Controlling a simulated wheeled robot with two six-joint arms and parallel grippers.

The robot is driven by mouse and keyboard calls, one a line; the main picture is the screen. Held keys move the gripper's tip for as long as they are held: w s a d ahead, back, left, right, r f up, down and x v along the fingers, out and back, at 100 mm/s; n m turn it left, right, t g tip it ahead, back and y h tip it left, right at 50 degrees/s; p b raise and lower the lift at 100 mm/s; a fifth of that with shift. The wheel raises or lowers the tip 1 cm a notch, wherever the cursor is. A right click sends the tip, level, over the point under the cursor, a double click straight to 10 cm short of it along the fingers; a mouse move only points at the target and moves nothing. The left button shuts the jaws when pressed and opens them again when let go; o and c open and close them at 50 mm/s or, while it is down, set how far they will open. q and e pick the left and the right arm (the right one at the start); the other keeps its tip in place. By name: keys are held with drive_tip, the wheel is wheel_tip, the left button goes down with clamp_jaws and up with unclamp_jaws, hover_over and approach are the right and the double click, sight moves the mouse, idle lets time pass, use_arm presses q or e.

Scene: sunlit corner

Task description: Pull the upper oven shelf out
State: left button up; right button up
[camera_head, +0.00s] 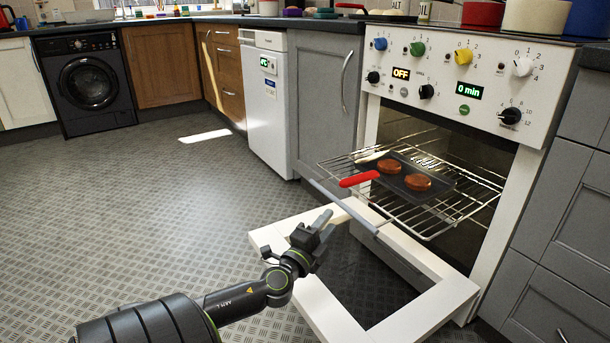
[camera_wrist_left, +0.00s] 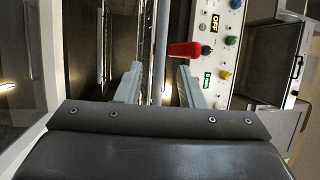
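The upper oven shelf (camera_head: 462,211) is a wire rack that sticks partly out of the open oven. A grey bar (camera_head: 345,208) runs along its front side; in the left wrist view a long grey bar (camera_wrist_left: 162,45) runs between my fingers. A dark pan (camera_head: 432,171) with a red handle (camera_head: 358,179) lies on the shelf and holds two brown patties. My left gripper (camera_head: 325,219) is open, in front of and below the bar, above the lowered oven door (camera_head: 440,297). In the left wrist view its fingers (camera_wrist_left: 158,82) stand apart. My right gripper is not visible.
The white oven panel (camera_head: 455,80) with coloured knobs is above the opening. Grey cabinets (camera_head: 325,75) stand left of the oven and grey drawers (camera_head: 565,220) right of it. The floor (camera_head: 120,200) on the left is clear.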

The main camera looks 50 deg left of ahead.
use_arm(q)
drive_tip(key=v, duration=0.9)
drive_tip(key=shift+s, duration=0.25)
